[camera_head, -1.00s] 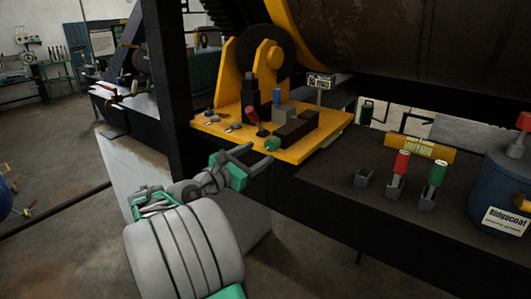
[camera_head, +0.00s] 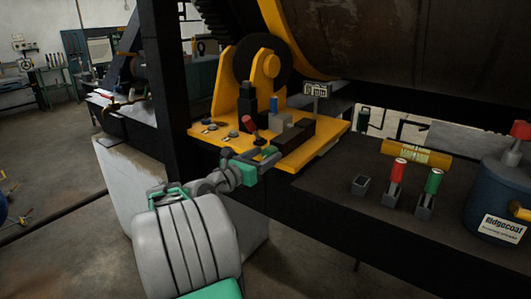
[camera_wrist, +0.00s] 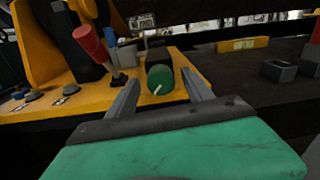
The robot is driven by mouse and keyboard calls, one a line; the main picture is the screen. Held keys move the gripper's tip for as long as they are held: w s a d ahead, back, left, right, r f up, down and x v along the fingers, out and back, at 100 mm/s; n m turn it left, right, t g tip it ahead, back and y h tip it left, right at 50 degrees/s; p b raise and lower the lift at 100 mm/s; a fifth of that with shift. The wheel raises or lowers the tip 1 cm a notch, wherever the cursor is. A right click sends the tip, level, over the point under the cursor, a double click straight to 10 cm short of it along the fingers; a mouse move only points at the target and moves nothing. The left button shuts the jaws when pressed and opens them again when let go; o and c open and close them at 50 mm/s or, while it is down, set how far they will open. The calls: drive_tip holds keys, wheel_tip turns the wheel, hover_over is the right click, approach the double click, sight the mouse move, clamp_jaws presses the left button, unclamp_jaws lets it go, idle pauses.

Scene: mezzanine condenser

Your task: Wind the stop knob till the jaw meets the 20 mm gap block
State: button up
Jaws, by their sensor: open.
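The green stop knob (camera_wrist: 160,79) with a pale pointer line shows in the wrist view between the two finger tips of my gripper (camera_wrist: 163,90). My gripper is open, its fingers on either side of the knob with no clear contact. In the head view my gripper (camera_head: 262,160) is at the front edge of the yellow plate (camera_head: 312,150) and the knob (camera_head: 269,152) is partly hidden by it. Behind the knob is a dark block-shaped slide (camera_head: 294,135). A grey block (camera_head: 280,122) stands behind it. The jaw and the gap cannot be made out clearly.
A red-handled lever (camera_head: 248,124) stands left of the knob, close to my left finger in the wrist view. A blue-topped post (camera_head: 274,104) and a sign (camera_head: 316,90) stand behind. Red (camera_head: 397,170) and green (camera_head: 432,184) handled tools stand on the dark bench at right.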

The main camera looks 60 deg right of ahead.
drive_tip(key=shift+s+d, duration=0.15)
drive_tip(key=shift+d, duration=0.45)
drive_tip(key=shift+c, duration=0.5)
clamp_jaws()
